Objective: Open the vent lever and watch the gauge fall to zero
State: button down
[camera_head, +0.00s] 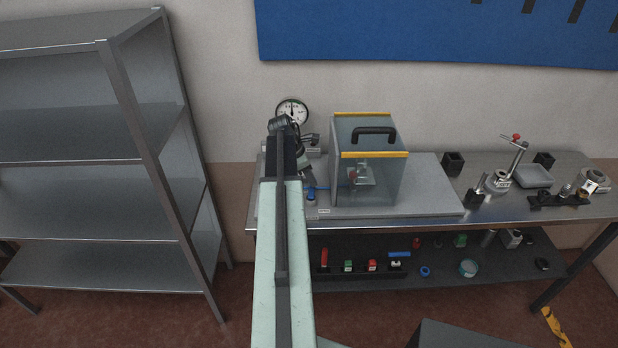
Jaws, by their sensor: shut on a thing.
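The round white gauge (291,112) stands at the back left of the bench; its dark needle shows, but the reading is too small to make out. A small blue handle (313,190), which looks like the vent lever, is low beside the left side of the clear guard box. My gripper (308,180) reaches down in front of the gauge fittings and is shut at this blue handle. The fingertips are small, and my arm hides part of the fittings. I cannot tell the lever's exact angle.
The clear guard box (385,181) with yellow edges and a black handle stands just right of my gripper. A grey shelf rack (70,180) is at left. Small metal fixtures crowd the bench's right side. Several coloured parts lie on the dark lower shelf (445,275).

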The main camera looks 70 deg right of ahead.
jog(key=m, duration=0.1)
jog(key=s+m+y, duration=0.1)
jog(key=m, duration=0.1)
jog(key=s+m+g+y, duration=0.1)
jog(key=m, duration=0.1)
jog(key=shift+d, duration=0.3)
jog(key=m, duration=0.1)
jog(key=s+m+y, duration=0.1)
jog(key=shift+a+m, duration=0.1)
jog(key=shift+m, duration=0.3)
jog(key=shift+s+a+m+y, duration=0.15)
jog(key=shift+s+m+y, duration=0.1)
jog(key=shift+m, duration=0.4)
jog(key=shift+s+a+m+y, duration=0.1)
jog(key=shift+s+m+y, duration=0.15)
jog(key=shift+m, duration=0.4)
jog(key=c, duration=1.1)
grip_release()
jog(key=shift+c, duration=0.2)
